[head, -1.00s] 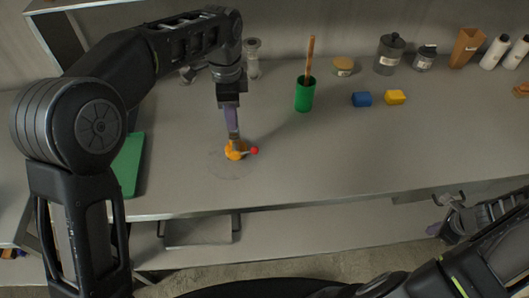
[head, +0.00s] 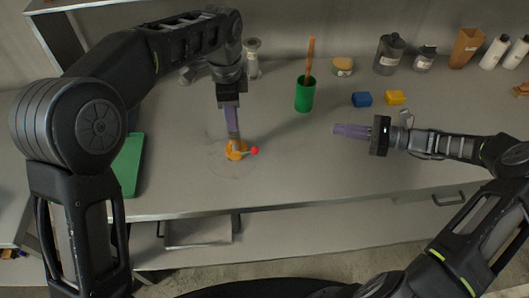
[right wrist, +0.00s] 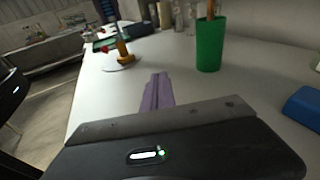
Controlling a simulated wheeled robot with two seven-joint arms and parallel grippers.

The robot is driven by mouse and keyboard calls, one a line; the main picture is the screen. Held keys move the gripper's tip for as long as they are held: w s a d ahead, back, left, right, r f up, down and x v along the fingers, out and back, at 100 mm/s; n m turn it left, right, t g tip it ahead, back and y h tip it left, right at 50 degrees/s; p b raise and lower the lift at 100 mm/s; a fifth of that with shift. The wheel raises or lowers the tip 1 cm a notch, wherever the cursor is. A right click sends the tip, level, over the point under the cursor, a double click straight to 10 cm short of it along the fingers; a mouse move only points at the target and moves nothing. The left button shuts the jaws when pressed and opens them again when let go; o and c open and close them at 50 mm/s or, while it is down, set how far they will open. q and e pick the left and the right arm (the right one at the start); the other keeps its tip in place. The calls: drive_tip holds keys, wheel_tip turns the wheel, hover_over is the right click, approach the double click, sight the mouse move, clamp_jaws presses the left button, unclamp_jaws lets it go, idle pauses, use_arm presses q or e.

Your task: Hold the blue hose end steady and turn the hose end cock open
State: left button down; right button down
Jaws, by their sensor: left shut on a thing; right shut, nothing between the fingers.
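An orange hose end piece (head: 236,150) sits on the bench, with a small red-knobbed cock handle (head: 254,151) pointing right. No blue hose end can be made out; the piece in my grip looks orange. A faint clear disc or coil (head: 222,172) lies around it. My left gripper (head: 234,136) points down and is shut on the orange piece from above. My right gripper (head: 338,130) is shut and empty, pointing left above the bench, apart from the piece. In the right wrist view the orange piece (right wrist: 124,56) and red knob (right wrist: 104,50) show ahead of the purple fingers.
A green cup (head: 305,95) with a wooden stick stands behind, between the grippers. A blue block (head: 361,99) and a yellow block (head: 396,97) lie to its right. Jars and bottles line the back. A green board (head: 128,165) lies at left. The bench between right gripper and red knob is clear.

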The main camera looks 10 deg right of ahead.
drive_tip(key=s+a+n+g+y, duration=0.1)
drive_tip(key=a+g, duration=0.1)
drive_tip(key=a, duration=0.2)
drive_tip(key=s+a+n+g+y, duration=0.1)
drive_tip(key=s+a+n+g, duration=0.1)
drive_tip(key=a, duration=0.2)
drive_tip(key=s+a+n+g, duration=0.1)
drive_tip(key=s+a+g, duration=0.1)
drive_tip(key=a, duration=0.3)
drive_tip(key=shift+s+f+n+g+y, duration=0.1)
drive_tip(key=shift+f+n+g+y, duration=0.2)
drive_tip(key=shift+y, duration=0.1)
drive_tip(key=a, duration=1)
drive_tip(key=shift+f, duration=0.25)
